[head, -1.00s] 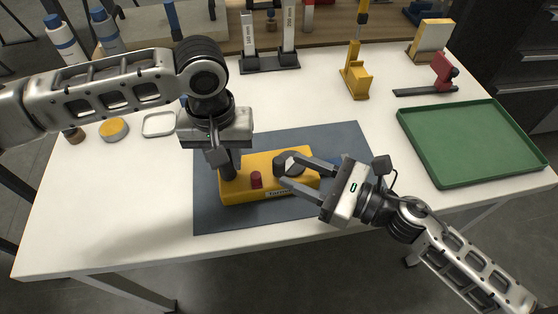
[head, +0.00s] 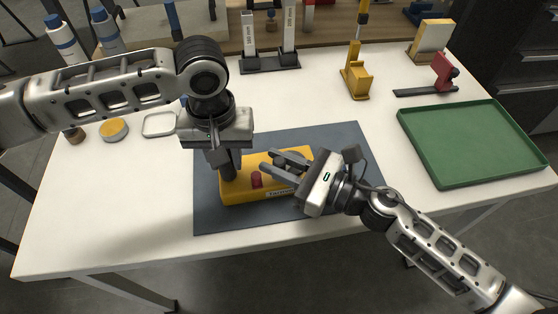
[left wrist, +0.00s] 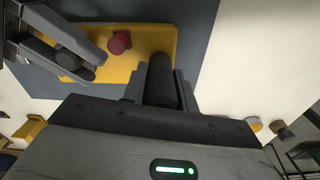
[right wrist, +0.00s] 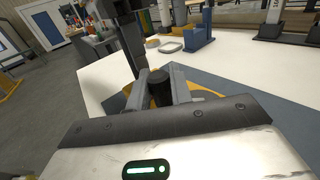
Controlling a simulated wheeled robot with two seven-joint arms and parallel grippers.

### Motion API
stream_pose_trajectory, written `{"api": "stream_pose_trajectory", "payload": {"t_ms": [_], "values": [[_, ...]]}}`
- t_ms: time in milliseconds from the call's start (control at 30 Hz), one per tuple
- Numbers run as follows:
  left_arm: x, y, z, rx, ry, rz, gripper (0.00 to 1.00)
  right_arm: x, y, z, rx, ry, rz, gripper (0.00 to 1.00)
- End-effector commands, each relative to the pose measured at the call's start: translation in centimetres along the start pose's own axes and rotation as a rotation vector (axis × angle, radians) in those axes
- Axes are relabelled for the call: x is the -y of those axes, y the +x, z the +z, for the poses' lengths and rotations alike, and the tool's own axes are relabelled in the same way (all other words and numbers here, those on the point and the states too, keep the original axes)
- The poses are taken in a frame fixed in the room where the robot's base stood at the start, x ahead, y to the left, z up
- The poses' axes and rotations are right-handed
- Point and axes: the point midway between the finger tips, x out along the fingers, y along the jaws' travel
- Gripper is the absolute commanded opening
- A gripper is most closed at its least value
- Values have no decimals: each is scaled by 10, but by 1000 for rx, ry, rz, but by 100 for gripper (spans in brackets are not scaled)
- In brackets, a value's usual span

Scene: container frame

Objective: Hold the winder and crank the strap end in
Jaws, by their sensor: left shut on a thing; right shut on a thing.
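The winder, a yellow block (head: 237,192) with a pale label on its front, lies on a blue-grey mat (head: 215,220). A dark red knob (head: 256,181) stands on its top, also seen in the left wrist view (left wrist: 119,42). My left gripper (head: 228,168) points down at the winder's left end, shut on a black upright grip (left wrist: 162,80). My right gripper (head: 270,165) reaches in from the right, low over the winder, shut on the black crank knob (right wrist: 158,88). Its fingers partly hide the crank in the head view. I cannot make out the strap end.
A green tray (head: 430,170) lies on the right of the white table. A yellow stand (head: 356,82), a red tool (head: 444,70) and a dark rack (head: 270,65) stand at the back. A yellow-topped tin (head: 113,129) sits at the left. The table front is clear.

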Motion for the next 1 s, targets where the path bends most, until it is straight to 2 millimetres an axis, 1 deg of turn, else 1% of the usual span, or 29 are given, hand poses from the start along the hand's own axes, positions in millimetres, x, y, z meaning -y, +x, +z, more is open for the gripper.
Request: {"api": "stream_pose_trajectory", "payload": {"t_ms": [267, 800, 1000], "values": [[0, -1, 0, -2, 0, 2, 0, 0, 4, 0, 0, 2, -80, 0], [-1, -1, 0, -2, 1, 2, 0, 7, 18, 0, 1, 4, -484, 0], [-1, -1, 0, -1, 1, 3, 0, 10, 20, 0, 1, 3, -601, 0]]}}
